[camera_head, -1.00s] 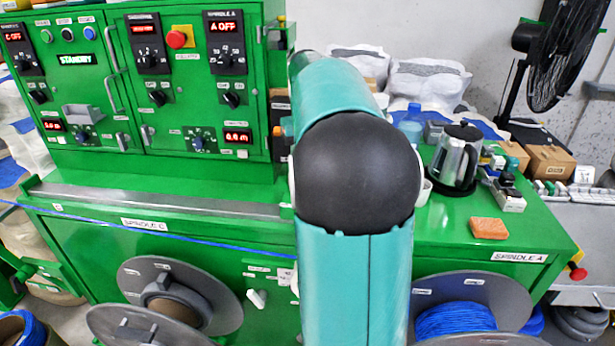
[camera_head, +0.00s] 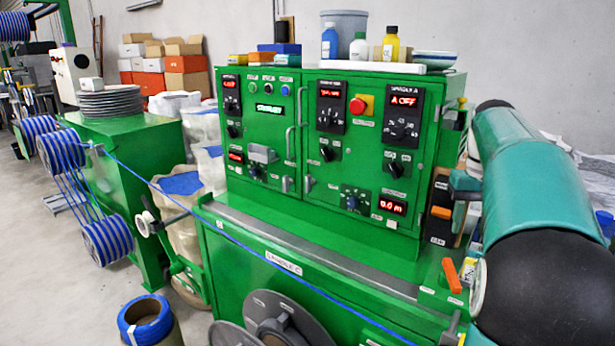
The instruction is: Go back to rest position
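My arm shows as teal links with a black joint at the right edge, in front of the green machine. My gripper is not clearly visible; the far end of the arm is hidden or out of frame. The green control cabinet (camera_head: 270,150) stands on the green machine bench (camera_head: 240,262). Its displays are lit red, and one panel reads STANDBY in green. The blue cable (camera_head: 270,244) runs from the striped blue spools at the left across the bench front toward the lower right.
Blue cable spools (camera_head: 62,151) hang at the left beside a second green machine (camera_head: 135,150). A bin with a blue coil (camera_head: 145,320) stands at the bottom left. Bottles (camera_head: 391,43) stand on the cabinet. Cardboard boxes (camera_head: 188,65) are stacked at the back.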

